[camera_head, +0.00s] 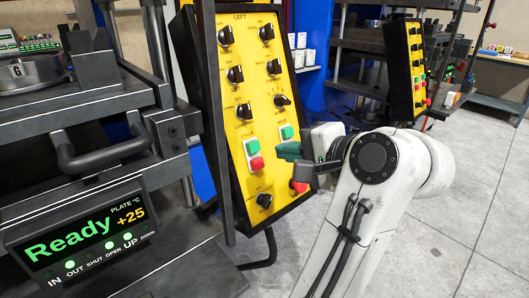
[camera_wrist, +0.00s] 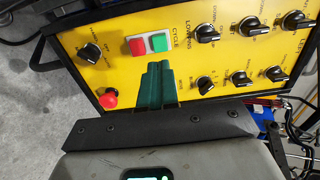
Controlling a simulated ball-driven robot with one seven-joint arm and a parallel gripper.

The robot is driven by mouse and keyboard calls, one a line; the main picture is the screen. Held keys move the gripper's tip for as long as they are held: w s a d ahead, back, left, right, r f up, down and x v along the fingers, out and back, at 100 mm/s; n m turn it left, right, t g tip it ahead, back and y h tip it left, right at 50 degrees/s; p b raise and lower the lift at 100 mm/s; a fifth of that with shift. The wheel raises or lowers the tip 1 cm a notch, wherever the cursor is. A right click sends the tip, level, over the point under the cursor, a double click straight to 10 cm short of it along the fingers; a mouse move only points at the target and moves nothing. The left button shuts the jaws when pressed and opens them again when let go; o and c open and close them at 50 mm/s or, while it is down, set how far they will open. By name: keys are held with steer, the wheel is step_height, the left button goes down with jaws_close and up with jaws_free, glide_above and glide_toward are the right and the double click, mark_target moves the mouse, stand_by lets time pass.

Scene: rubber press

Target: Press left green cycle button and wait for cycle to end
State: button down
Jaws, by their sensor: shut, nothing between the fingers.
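The yellow control panel marked LEFT (camera_head: 251,105) stands tilted in the head view. Its left green cycle button (camera_head: 251,147) sits above a red button (camera_head: 256,163). In the wrist view the green button (camera_wrist: 159,42) lies right of the red one (camera_wrist: 137,47), under the word CYCLE. My gripper (camera_head: 280,150) is shut and empty, its green fingers (camera_wrist: 157,66) pointing at the panel just right of the cycle pair. It covers the area below the right green button (camera_head: 287,132). I cannot tell whether the tips touch the panel.
The display (camera_head: 82,235) reads Ready, plate +25, with several green lights. A dark vertical post (camera_head: 214,100) runs along the panel's left edge. A second press stands behind at right.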

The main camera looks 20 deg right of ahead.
mark_target(256, 147)
steer(key=x, duration=0.7)
steer(key=shift+w+f, duration=0.1)
steer(key=shift+w, duration=0.05)
